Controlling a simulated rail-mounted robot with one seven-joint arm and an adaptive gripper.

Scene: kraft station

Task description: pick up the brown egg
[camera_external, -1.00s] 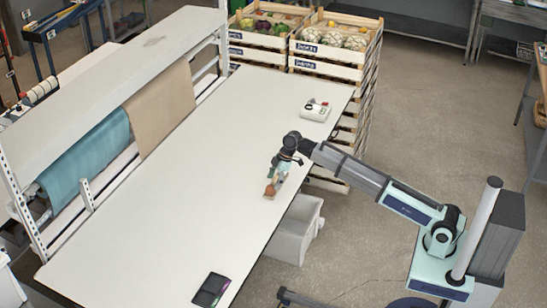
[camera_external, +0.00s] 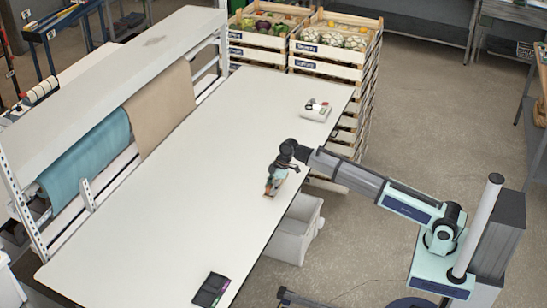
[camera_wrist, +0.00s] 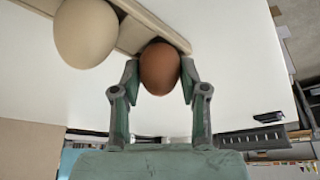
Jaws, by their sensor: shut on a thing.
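The brown egg (camera_wrist: 160,70) sits between the two fingers of my gripper (camera_wrist: 160,82) in the wrist view, with a finger against each side. My gripper is shut on it. A pale, cream egg (camera_wrist: 86,32) is beside it at the upper left of the wrist view, apart from the fingers. Both eggs are by a light wooden holder (camera_wrist: 165,30); I cannot tell if the brown egg still touches it. In the external view my gripper (camera_external: 272,186) is low over the right side of the white table (camera_external: 190,170), and the eggs are hardly visible there.
A white device (camera_external: 316,112) stands on the table's far right part. A dark tablet-like object (camera_external: 211,290) lies at the near edge. Stacked wooden crates (camera_external: 300,62) stand beyond the table, and a grey bin (camera_external: 292,232) is below its right edge. The table's middle is clear.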

